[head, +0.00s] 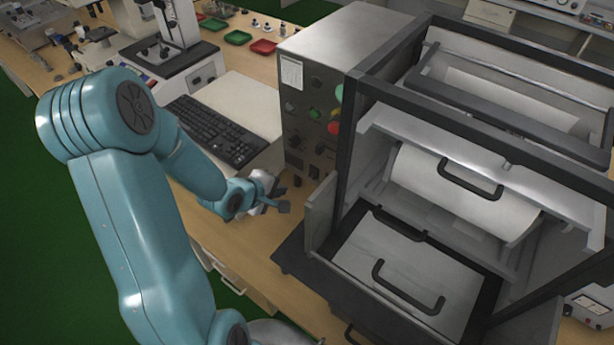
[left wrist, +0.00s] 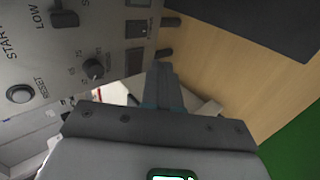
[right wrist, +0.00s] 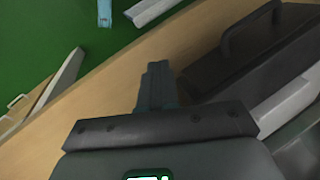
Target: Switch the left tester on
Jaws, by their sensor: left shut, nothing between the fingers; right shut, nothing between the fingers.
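The left tester has a grey control panel (head: 312,110) with a red button, green buttons and dark knobs. Its open dark frame with a white roller stands to the right of the panel. My left gripper (head: 283,207) is shut and empty, low in front of the panel and apart from it as far as I can tell. In the left wrist view the panel (left wrist: 75,75) is sideways, with START, LOW and RESET labels, a black knob (left wrist: 94,68) and a dark rocker switch (left wrist: 138,28). The left gripper's fingers (left wrist: 160,80) are below that switch. My right gripper (right wrist: 157,80) is shut and empty.
A drawer with a dark handle (head: 408,288) sticks out at the tester's front. A dark handled block (right wrist: 250,60) is right of my right gripper. Bare wooden table (head: 240,240) lies in front.

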